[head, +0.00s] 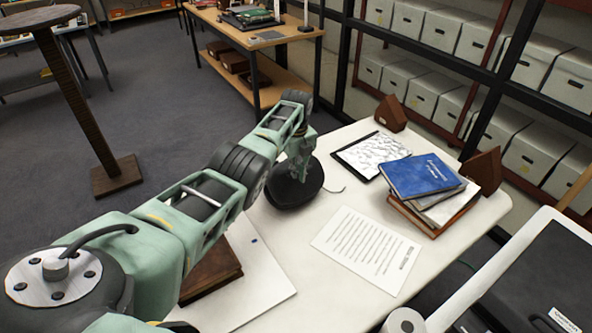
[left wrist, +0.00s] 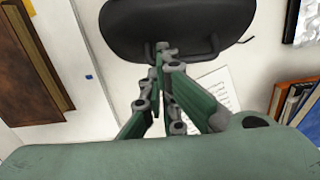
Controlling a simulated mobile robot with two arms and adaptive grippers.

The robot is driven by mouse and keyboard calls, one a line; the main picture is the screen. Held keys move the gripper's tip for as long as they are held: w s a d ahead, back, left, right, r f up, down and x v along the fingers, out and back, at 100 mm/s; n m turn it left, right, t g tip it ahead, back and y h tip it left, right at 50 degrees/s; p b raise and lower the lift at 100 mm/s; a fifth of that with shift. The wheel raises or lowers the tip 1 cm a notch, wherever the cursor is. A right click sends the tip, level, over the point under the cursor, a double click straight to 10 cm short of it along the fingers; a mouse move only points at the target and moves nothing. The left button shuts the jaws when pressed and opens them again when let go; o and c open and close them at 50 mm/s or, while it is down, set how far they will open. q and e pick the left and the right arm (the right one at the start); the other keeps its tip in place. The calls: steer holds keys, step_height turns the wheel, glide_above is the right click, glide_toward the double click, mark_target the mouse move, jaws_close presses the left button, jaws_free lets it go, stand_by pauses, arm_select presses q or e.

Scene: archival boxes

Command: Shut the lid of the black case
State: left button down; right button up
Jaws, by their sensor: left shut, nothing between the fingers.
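The black case (head: 287,194) is a small, dark, rounded case on the white table, near its far left edge. In the left wrist view the case (left wrist: 180,22) shows at the top with a thin handle along its near edge. Its lid looks down, but I cannot tell whether it is fully closed. My left gripper (head: 302,174) is shut and empty, pointing down at the case. In the left wrist view the fingertips (left wrist: 163,48) meet at the case's near edge; contact is unclear. My left arm hides part of the case. My right gripper is not in view.
A printed sheet (head: 367,249) lies right of the case on the table (head: 300,305). Behind it are a framed picture (head: 371,155) and stacked books (head: 420,176). A brown book (head: 212,270) lies on a white board at left. Shelves of archival boxes (head: 540,62) stand behind.

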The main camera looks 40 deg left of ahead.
arm_select(q)
steer(key=shift+w+a+h+p, duration=0.35)
steer(key=shift+a+h, duration=0.15)
steer(key=shift+a, duration=0.15)
stand_by(4.4)
